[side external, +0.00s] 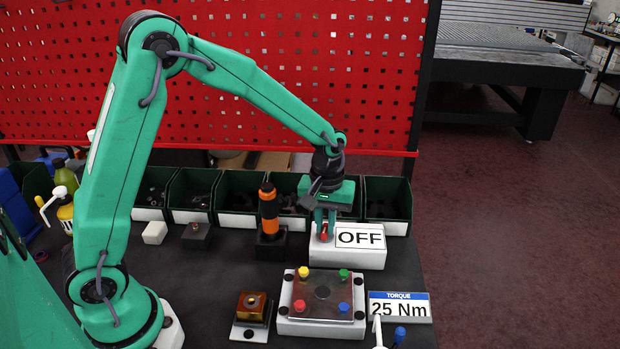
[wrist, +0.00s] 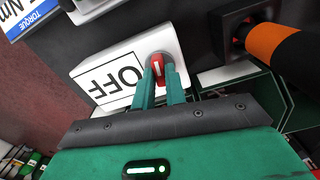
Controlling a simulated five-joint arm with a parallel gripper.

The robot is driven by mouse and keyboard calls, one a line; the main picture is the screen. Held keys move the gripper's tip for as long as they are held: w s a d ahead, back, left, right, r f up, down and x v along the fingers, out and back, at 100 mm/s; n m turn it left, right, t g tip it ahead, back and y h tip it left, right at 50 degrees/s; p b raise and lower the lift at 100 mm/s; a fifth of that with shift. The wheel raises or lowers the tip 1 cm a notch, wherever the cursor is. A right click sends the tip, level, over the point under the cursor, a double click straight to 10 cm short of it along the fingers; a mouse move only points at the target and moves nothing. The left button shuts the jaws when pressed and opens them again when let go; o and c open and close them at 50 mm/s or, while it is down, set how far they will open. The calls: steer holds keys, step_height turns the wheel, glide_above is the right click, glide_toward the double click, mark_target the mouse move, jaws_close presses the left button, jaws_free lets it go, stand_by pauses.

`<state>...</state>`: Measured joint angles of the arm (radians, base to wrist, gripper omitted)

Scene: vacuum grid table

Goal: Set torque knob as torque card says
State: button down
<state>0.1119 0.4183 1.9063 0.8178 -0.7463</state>
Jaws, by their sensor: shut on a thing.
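The torque card (side external: 399,307) reads "25 Nm" under a blue "TORQUE" strip, at the front right in the side view. Its corner shows in the wrist view (wrist: 22,15). A white box (side external: 345,260) behind it carries a red knob (wrist: 157,68) with a white mark and a label (side external: 360,238) reading "OFF". No other scale is readable on the box. My gripper (side external: 325,232) points down at the box's left part. In the wrist view its green fingers (wrist: 161,80) are shut on the red knob, one on each side.
An orange and black cylindrical tool (side external: 269,213) stands in a black holder just left of the box. In front lies a white fixture (side external: 300,328) with coloured knobs, and an amber block (side external: 252,304) to its left. Green bins (side external: 387,205) line the back below a red pegboard (side external: 300,90).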

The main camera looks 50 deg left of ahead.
steer(key=m, duration=0.4)
steer(key=shift+r, duration=0.1)
steer(key=m, duration=0.4)
steer(key=shift+m, duration=0.3)
steer(key=m, duration=0.4)
steer(key=shift+m, duration=0.3)
steer(key=m, duration=0.3)
steer(key=shift+m, duration=0.3)
steer(key=m, duration=0.4)
steer(key=shift+m, duration=0.3)
steer(key=m, duration=0.9)
steer(key=shift+r, duration=0.1)
steer(key=shift+m, duration=1.8)
